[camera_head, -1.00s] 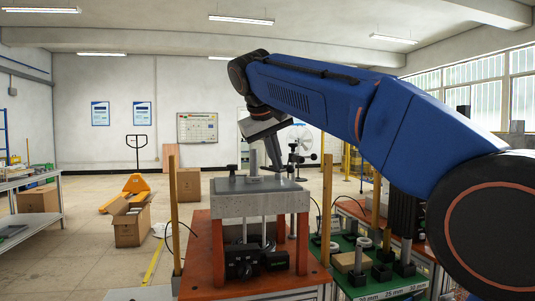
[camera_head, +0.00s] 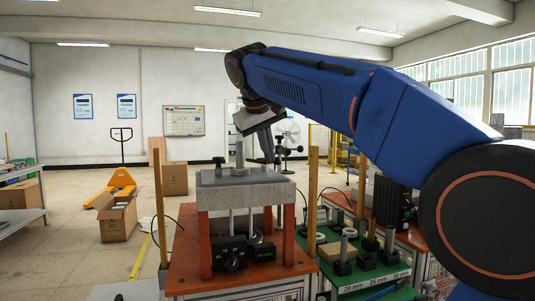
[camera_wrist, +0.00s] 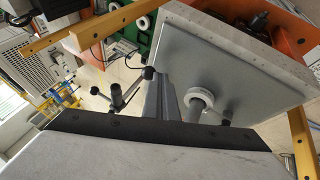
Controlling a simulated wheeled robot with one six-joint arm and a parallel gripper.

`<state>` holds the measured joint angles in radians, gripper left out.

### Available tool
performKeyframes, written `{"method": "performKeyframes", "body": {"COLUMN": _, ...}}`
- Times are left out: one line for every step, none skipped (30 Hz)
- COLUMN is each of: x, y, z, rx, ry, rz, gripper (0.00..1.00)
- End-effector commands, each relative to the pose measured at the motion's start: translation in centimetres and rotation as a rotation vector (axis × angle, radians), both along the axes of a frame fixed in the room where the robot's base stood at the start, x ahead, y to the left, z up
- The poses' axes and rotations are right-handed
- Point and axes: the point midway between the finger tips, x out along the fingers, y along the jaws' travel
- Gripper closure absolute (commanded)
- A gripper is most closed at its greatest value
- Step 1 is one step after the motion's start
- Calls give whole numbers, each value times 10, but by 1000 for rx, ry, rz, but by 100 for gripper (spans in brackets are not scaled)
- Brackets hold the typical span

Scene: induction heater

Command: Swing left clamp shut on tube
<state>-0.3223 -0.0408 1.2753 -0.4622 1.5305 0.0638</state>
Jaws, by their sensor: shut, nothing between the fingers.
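The upright grey tube (camera_head: 240,152) stands on the grey plate of the heater stand (camera_head: 245,200). In the wrist view its pale ring-shaped end (camera_wrist: 201,101) shows. A small black left clamp (camera_head: 219,161) stands left of the tube, apart from it in the picture. In the wrist view a dark knob (camera_wrist: 226,122), perhaps this clamp's, is partly hidden. The black right clamp (camera_head: 284,150) stands right of the tube; its handle spokes show in the wrist view (camera_wrist: 117,97). My gripper (camera_head: 267,156) points down, shut and empty, between tube and right clamp; its fingers also show in the wrist view (camera_wrist: 158,85).
Wooden posts (camera_head: 159,205) (camera_head: 312,200) rise on both sides of the stand. A green board (camera_head: 370,272) with several short tubes and black holders lies to the right. A black control box (camera_head: 245,250) sits under the plate.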

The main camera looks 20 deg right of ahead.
Motion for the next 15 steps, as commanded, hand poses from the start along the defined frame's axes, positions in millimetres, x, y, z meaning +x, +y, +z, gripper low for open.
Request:
{"method": "performKeyframes", "body": {"x": 0, "y": -1, "z": 0, "rx": 0, "ry": 0, "rz": 6, "gripper": 100}}
{"method": "performKeyframes", "body": {"x": 0, "y": -1, "z": 0, "rx": 0, "ry": 1, "rz": 10, "gripper": 100}}
{"method": "performKeyframes", "body": {"x": 0, "y": -2, "z": 0, "rx": 0, "ry": 1, "rz": 17, "gripper": 100}}
{"method": "performKeyframes", "body": {"x": -1, "y": -3, "z": 0, "rx": 0, "ry": 0, "rz": 23, "gripper": 100}}
{"method": "performKeyframes", "body": {"x": -1, "y": -4, "z": 0, "rx": 0, "ry": 0, "rz": 30, "gripper": 100}}
{"method": "performKeyframes", "body": {"x": -1, "y": -5, "z": 0, "rx": -1, "ry": 0, "rz": 43, "gripper": 100}}
{"method": "performKeyframes", "body": {"x": -1, "y": -5, "z": 0, "rx": 0, "ry": -1, "rz": 53, "gripper": 100}}
{"method": "performKeyframes", "body": {"x": -1, "y": -6, "z": 0, "rx": 0, "ry": -1, "rz": 67, "gripper": 100}}
{"method": "performKeyframes", "body": {"x": -1, "y": -7, "z": 0, "rx": 1, "ry": -1, "rz": 84, "gripper": 100}}
{"method": "performKeyframes", "body": {"x": -1, "y": -9, "z": 0, "rx": 0, "ry": 0, "rz": 100, "gripper": 100}}
{"method": "performKeyframes", "body": {"x": -1, "y": -11, "z": 0, "rx": 0, "ry": -1, "rz": 117, "gripper": 100}}
{"method": "performKeyframes", "body": {"x": -1, "y": -13, "z": 0, "rx": 1, "ry": 0, "rz": 144, "gripper": 100}}
{"method": "performKeyframes", "body": {"x": -1, "y": -15, "z": 0, "rx": 1, "ry": -1, "rz": 166, "gripper": 100}}
{"method": "performKeyframes", "body": {"x": -1, "y": -16, "z": 0, "rx": 1, "ry": -1, "rz": 190, "gripper": 100}}
{"method": "performKeyframes", "body": {"x": -1, "y": -20, "z": 0, "rx": 0, "ry": -1, "rz": 225, "gripper": 100}}
